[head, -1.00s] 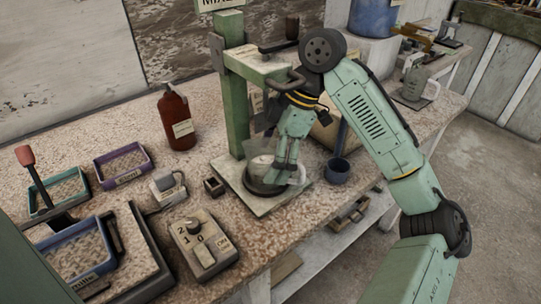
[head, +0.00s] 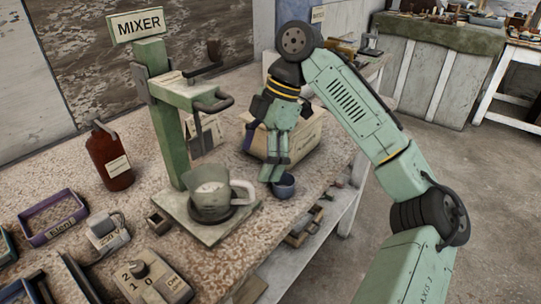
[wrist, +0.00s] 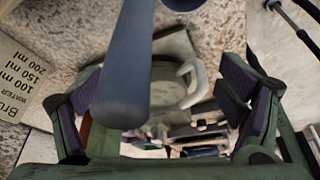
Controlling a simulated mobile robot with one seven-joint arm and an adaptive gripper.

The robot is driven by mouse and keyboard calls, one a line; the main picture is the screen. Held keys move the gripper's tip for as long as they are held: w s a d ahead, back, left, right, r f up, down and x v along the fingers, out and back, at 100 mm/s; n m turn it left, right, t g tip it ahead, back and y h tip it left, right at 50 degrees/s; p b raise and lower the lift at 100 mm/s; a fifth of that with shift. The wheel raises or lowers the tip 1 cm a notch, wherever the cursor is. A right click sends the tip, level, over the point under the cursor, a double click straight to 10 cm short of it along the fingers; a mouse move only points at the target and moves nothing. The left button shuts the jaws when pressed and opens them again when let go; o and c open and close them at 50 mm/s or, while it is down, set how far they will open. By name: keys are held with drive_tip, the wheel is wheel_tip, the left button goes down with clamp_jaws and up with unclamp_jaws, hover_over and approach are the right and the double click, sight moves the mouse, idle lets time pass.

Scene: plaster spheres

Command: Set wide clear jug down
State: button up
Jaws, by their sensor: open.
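The wide clear jug (head: 208,203) stands upright on the round dark plate of the mixer base (head: 212,235), with white contents and its pale handle to the right. In the wrist view the jug (wrist: 186,98) is partly behind a blue handle. My gripper (head: 274,172) is apart from the jug, to its right, pointing down. It is open. The long blue handle (wrist: 127,65) of a blue cup-ended scoop (head: 284,187) stands between its two dark-padded fingers in the wrist view; I cannot tell whether they touch it.
The green mixer post (head: 165,110) rises behind the jug, with its arm above. A cardboard box (head: 302,138) stands behind my gripper. A red-brown bottle (head: 113,160), a purple tray (head: 54,218) and a switch box (head: 151,277) are at the left. The table's front edge is close.

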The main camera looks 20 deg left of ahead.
drive_tip(key=shift+w+d, duration=1.15)
drive_tip(key=shift+c, duration=0.5)
